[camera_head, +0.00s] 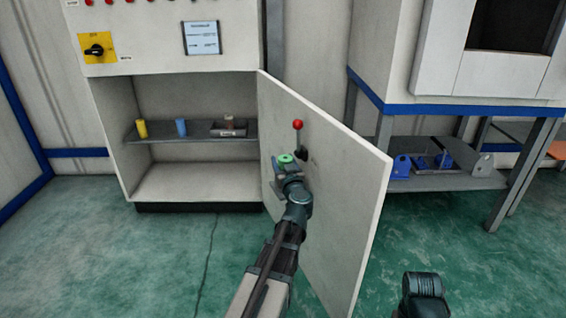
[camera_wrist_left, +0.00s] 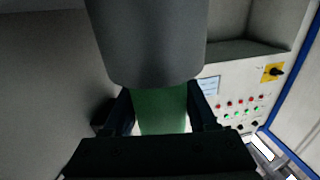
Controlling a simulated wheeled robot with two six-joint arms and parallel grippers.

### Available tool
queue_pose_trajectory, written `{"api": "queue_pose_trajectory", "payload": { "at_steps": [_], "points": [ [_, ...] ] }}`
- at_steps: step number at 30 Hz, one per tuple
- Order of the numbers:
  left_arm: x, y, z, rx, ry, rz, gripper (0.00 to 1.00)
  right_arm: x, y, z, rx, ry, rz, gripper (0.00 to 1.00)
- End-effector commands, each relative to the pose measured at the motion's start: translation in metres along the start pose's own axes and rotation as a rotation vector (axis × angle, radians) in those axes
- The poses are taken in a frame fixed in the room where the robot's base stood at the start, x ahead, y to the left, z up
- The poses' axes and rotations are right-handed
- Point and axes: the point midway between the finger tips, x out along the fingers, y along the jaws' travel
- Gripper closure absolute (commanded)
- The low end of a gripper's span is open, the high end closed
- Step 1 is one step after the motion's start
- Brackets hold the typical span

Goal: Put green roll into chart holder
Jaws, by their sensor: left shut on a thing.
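My left gripper (camera_head: 284,166) is shut on the green roll (camera_head: 286,159) in front of the open cabinet door. The green roll (camera_wrist_left: 160,110) stands between the fingers (camera_wrist_left: 160,122) in the left wrist view, its far part covered by a large grey cylinder I cannot identify. A small grey-brown box (camera_head: 228,131) with something upright in it sits on the cabinet shelf; it may be the chart holder, but I cannot tell surely. My right gripper does not show; only part of my right arm is at the lower right.
A yellow roll (camera_head: 142,129) and a blue roll (camera_head: 181,127) stand on the shelf (camera_head: 160,135). The open door (camera_head: 345,190), with a red-knobbed lever (camera_head: 298,126), is right beside my left arm. A rack with blue parts (camera_head: 401,166) stands at right. The floor before the cabinet is clear.

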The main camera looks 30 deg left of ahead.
Motion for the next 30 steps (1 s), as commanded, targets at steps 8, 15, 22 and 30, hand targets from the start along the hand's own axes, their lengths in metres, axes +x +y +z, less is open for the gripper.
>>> {"api": "queue_pose_trajectory", "payload": {
  "at_steps": [8,15,22,30],
  "points": [
    [0.0,0.0,0.0102,0.0,0.0,0.0,1.0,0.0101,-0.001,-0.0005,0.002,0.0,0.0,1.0],
    [0.0,0.0,0.0105,0.0,0.0,0.0,0.29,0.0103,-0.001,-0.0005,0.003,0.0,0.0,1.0],
    [0.0,0.0,0.0105,0.0,0.0,0.0,0.12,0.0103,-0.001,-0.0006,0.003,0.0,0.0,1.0],
    [0.0,0.0,0.0069,0.0,0.0,0.0,0.12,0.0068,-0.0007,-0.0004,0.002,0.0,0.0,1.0]
  ]
}}
